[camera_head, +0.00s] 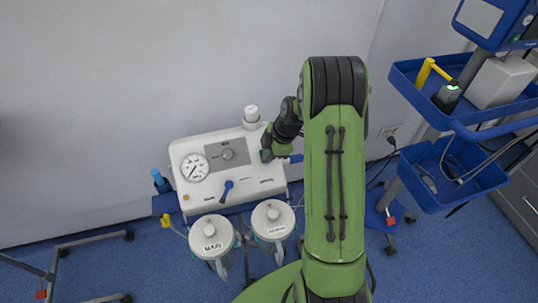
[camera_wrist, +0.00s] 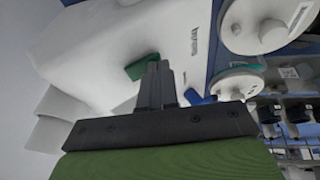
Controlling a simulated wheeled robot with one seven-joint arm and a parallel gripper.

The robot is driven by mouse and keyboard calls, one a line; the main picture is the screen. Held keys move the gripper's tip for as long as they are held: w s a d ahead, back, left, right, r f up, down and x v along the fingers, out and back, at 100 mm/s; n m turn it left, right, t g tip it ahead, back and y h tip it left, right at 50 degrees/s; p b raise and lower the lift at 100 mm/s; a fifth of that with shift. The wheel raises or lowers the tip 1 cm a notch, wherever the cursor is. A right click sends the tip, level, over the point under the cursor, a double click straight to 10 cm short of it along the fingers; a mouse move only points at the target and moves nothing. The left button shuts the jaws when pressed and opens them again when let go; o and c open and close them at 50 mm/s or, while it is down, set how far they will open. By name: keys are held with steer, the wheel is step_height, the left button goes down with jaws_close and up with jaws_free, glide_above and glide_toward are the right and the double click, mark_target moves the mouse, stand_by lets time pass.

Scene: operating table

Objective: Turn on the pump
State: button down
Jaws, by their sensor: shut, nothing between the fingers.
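The pump (camera_head: 204,148) is a white box with a round gauge (camera_head: 194,168), a grey panel with a knob and a blue lever (camera_head: 228,188) on its front. In the wrist view its white side (camera_wrist: 90,50) fills the upper left. A green switch (camera_wrist: 138,69) sits on that side. My gripper (camera_wrist: 154,64) is shut and empty, with its fingertips right beside the green switch, at or very near contact. In the head view my gripper (camera_head: 267,154) is at the pump's right end, partly hidden by my arm.
Two lidded canisters (camera_head: 212,237) (camera_head: 273,219) hang below the pump's front. A white cap (camera_head: 252,115) stands on its top right. A blue trolley (camera_head: 455,180) with trays stands at right. The wall is close behind the pump.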

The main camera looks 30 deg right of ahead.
steer(key=shift+f+b, duration=0.3)
steer(key=shift+f, duration=0.1)
steer(key=shift+r+p, duration=0.6)
steer(key=shift+r, duration=0.4)
